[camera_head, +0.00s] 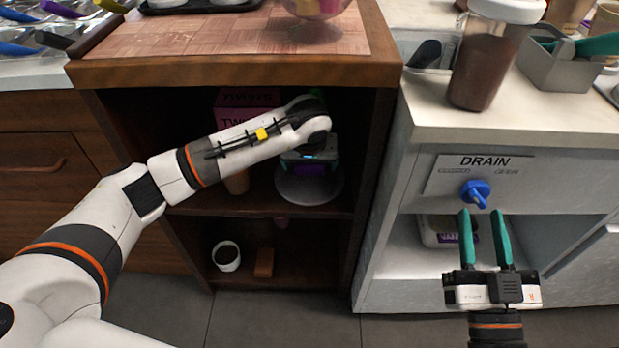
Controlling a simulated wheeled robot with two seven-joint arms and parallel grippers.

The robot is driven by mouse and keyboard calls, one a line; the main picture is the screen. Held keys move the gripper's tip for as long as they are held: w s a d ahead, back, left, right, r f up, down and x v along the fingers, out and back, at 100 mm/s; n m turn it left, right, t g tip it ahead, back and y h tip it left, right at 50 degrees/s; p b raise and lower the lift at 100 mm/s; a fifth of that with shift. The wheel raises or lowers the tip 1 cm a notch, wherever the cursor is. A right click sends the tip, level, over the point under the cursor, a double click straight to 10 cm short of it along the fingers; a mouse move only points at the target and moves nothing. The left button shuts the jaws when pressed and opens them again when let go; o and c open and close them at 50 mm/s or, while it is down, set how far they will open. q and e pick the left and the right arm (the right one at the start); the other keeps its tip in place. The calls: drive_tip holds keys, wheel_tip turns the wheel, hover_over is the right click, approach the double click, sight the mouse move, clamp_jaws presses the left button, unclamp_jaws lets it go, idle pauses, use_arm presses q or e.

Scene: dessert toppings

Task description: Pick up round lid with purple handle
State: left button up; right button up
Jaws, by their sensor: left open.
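The round lid (292,190), clear with a purple handle (309,170), rests on the upper shelf inside the dark wooden cabinet. My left arm reaches into the cabinet from the left. My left gripper (310,165) is right above the lid, at its handle, and open. The wrist hides most of its fingers, and I cannot tell whether they touch the handle. My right gripper (483,212) is open and empty, with its teal fingers pointing up in front of the pale counter unit.
A pink box (245,98) stands behind my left forearm. The wooden shelf (240,200) and countertop (240,68) bound the opening. A white cup (226,256) and a brown block (264,263) are on the lower shelf. A blue drain knob (475,192) is just beyond my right gripper.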

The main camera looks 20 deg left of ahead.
use_arm(q)
drive_tip(key=shift+w+f, duration=0.2)
drive_tip(key=shift+f, duration=0.3)
drive_tip(key=shift+c, duration=0.5)
drive_tip(key=c, duration=0.9)
drive_tip(key=shift+c, duration=0.6)
drive_tip(key=shift+a+r, duration=0.1)
